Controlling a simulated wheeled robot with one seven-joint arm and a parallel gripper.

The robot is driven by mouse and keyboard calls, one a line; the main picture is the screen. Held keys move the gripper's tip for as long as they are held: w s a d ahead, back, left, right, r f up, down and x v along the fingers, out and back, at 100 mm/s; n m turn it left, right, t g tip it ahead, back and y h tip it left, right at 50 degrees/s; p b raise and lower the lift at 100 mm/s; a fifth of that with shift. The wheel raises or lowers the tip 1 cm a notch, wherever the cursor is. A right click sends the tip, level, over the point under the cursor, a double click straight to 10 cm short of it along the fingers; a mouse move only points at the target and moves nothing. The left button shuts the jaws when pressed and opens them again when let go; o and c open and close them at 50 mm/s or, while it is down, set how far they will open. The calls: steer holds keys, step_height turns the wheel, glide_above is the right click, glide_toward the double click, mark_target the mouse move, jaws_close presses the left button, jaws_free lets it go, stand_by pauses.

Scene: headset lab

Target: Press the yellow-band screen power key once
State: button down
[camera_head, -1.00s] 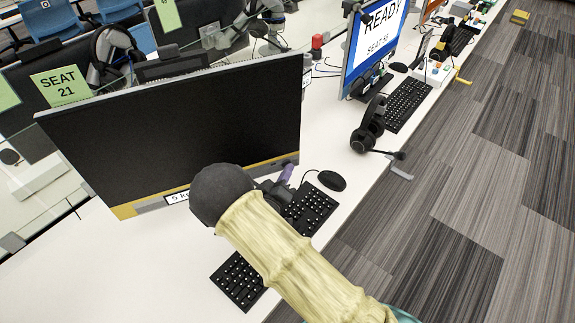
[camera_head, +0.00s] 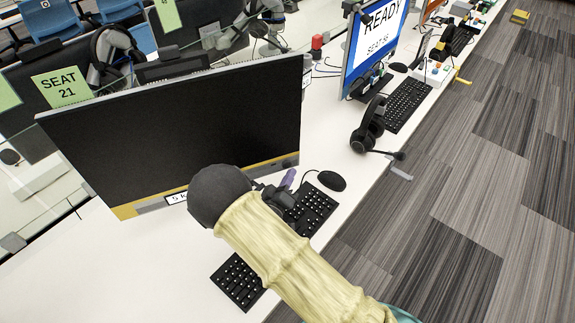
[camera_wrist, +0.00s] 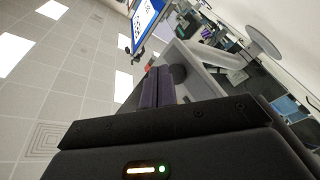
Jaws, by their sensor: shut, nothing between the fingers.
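The yellow-band screen (camera_head: 205,125) is the large dark monitor at left centre in the head view. Its yellow band (camera_head: 125,211) runs along the lower edge, with a white label at its middle. I cannot make out the power key clearly; a small dark spot shows at the band's right end. My gripper (camera_head: 289,176) is shut and empty, its purple fingertips just below that right end, with a small gap seeming to show. My forearm hides part of the band's surroundings. In the wrist view the shut fingers (camera_wrist: 160,86) point away from the camera.
A keyboard (camera_head: 237,281) lies partly under my arm. A mouse (camera_head: 331,181) sits right of the fingers. White desk is bare at front left.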

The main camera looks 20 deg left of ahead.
steer(key=s+d, duration=0.1)
steer(key=s, duration=0.1)
steer(key=s+d, duration=0.2)
steer(key=shift+d+p, duration=0.1)
steer(key=shift+p, duration=0.25)
steer(key=shift+w, duration=0.1)
stand_by(0.7)
steer(key=w+d+r+m+g+y+p, duration=0.1)
steer(key=w+d+r+m+g, duration=0.2)
steer(key=d+g, duration=0.25)
steer(key=w+d+r+m+g+y, duration=0.1)
steer(key=w+d+r+m+g, duration=0.25)
steer(key=d, duration=0.35)
steer(key=s+d+r+m+g, duration=0.1)
steer(key=s+d+r+g, duration=0.2)
steer(key=s+d, duration=0.5)
steer(key=s+d+r+m+g+p, duration=0.1)
steer(key=s+d+r+g, duration=0.3)
steer(key=s+d+r, duration=0.2)
steer(key=s+d, duration=0.2)
steer(key=s, duration=0.1)
steer(key=shift+r, duration=0.15)
